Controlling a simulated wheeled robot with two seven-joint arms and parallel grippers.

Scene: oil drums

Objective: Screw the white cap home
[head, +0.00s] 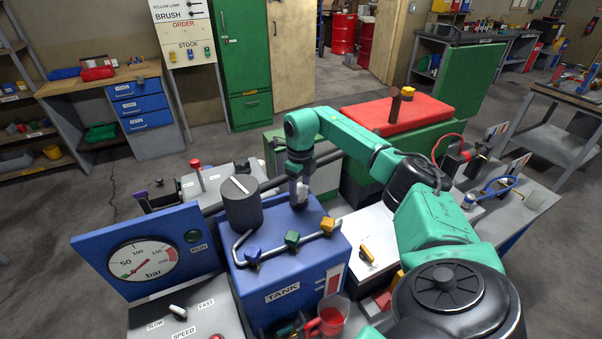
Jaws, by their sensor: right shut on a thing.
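The blue tank (292,272) with the TANK label stands in the middle foreground. My right arm reaches in from the lower right and bends down over the tank's top. My right gripper (298,199) points down at the rear right of the tank top and is shut on a small pale thing, which I take to be the white cap (303,191). The fingers and wrist hide most of it, so I cannot tell how it sits on its seat. My left gripper is not in view.
A dark grey cylinder (242,206) and a pipe with blue, green and yellow valve handles (292,240) stand on the tank close to my gripper. A pressure gauge panel (145,262) is at left. A red-topped green cabinet (395,116) stands behind my arm.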

